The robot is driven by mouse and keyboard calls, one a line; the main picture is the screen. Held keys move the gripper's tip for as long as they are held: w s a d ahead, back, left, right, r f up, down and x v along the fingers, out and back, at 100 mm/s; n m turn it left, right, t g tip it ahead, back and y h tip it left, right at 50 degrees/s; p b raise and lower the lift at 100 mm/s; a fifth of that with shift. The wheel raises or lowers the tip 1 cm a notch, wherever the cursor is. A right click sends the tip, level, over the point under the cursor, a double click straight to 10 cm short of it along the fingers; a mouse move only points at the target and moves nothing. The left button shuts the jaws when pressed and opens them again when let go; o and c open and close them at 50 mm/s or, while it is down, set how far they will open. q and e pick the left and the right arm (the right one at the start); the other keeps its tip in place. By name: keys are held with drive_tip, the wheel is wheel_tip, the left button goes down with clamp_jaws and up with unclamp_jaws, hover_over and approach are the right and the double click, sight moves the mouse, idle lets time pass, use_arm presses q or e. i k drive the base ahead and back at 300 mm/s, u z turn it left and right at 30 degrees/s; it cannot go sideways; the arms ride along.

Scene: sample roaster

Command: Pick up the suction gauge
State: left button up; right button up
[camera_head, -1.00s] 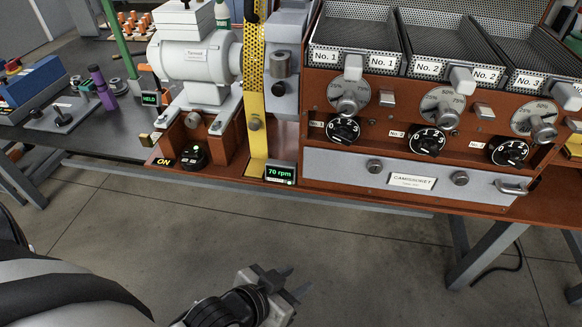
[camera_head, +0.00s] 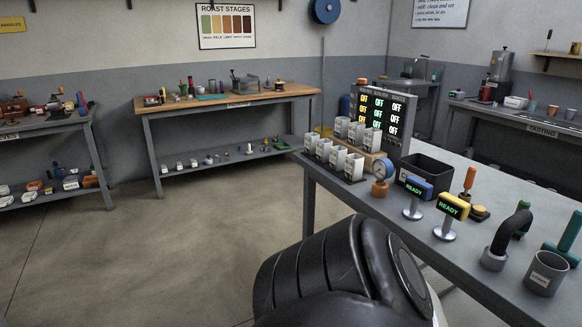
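A small gauge (camera_head: 382,176) with a blue-rimmed round dial and an orange base stands upright on the grey table at the right. It looks like the suction gauge, but no label on it is readable. It stands beside a dark open bin and in front of the small white cups. A thick black link of my own arm fills the bottom middle, below and left of the gauge. Neither of my grippers shows in the head view.
The grey table (camera_head: 450,262) also holds a status board (camera_head: 383,118), white cups (camera_head: 325,150), the dark bin (camera_head: 428,172), blue and yellow READY displays (camera_head: 452,206), a black curved handle (camera_head: 510,232) and a grey cup (camera_head: 546,272). A wooden-topped bench (camera_head: 225,100) stands behind. The floor between is clear.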

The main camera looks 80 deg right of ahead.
sight(383, 169)
drive_tip(key=z, duration=3.15)
drive_tip(key=k, duration=0.6)
drive_tip(key=u, duration=1)
drive_tip(key=i, duration=2.4)
drive_tip(key=z, duration=0.75)
